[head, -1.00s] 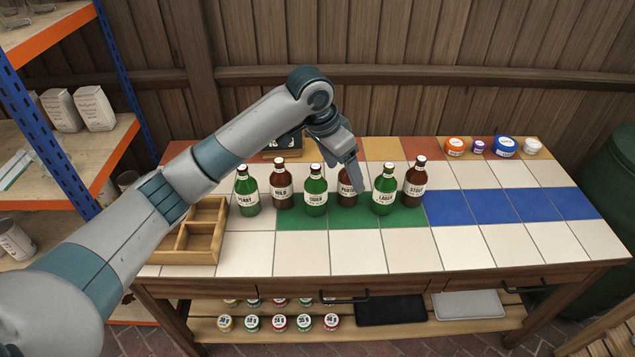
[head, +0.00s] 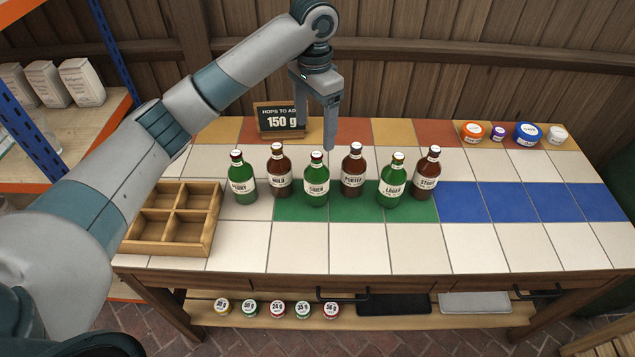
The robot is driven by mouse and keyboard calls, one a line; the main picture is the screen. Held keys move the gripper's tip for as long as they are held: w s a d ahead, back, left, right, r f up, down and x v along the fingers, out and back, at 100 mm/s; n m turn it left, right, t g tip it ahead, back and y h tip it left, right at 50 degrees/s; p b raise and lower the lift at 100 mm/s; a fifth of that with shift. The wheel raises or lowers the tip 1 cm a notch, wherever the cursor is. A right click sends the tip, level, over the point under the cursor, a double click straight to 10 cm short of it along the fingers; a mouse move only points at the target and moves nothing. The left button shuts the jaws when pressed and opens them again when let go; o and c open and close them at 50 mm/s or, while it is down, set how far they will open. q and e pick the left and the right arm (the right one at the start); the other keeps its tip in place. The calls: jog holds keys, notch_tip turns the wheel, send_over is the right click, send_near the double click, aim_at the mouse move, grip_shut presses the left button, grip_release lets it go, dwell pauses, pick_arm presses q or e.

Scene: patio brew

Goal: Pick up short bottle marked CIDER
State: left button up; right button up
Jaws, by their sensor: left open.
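The short green bottle marked CIDER (head: 316,186) stands upright on the green tiles, third from the left in a row of bottles. My left gripper (head: 315,146) points down just above and behind its red-and-white cap, fingers open and empty. A green PERRY bottle (head: 242,185) and a brown MILD bottle (head: 280,178) stand to its left. A brown PORTER bottle (head: 352,176), a green LAGER bottle (head: 393,188) and a brown STOUT bottle (head: 425,178) stand to its right. My right gripper is not in view.
A wooden divided crate (head: 210,245) sits at the bench's left. A sign reading 150 g (head: 281,120) stands behind the row. Several lidded tubs, including a blue one (head: 527,134), line the back right. The front white tiles (head: 357,247) and blue tiles (head: 510,201) are clear.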

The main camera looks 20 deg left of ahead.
pick_arm(q)
jog(key=shift+w+f, duration=0.1)
jog(key=shift+f, duration=0.55)
jog(key=p, duration=0.2)
send_over(316, 167)
jog(key=w, duration=0.1)
jog(key=f, duration=0.5)
jog(key=shift+w+a, duration=0.15)
jog(key=shift+a, duration=0.2)
notch_tip(316, 167, down, 5)
jog(key=shift+f+p, duration=0.1)
jog(key=shift+p, duration=0.35)
jog(key=shift+w+f, duration=0.1)
jog(key=shift+f, duration=0.35)
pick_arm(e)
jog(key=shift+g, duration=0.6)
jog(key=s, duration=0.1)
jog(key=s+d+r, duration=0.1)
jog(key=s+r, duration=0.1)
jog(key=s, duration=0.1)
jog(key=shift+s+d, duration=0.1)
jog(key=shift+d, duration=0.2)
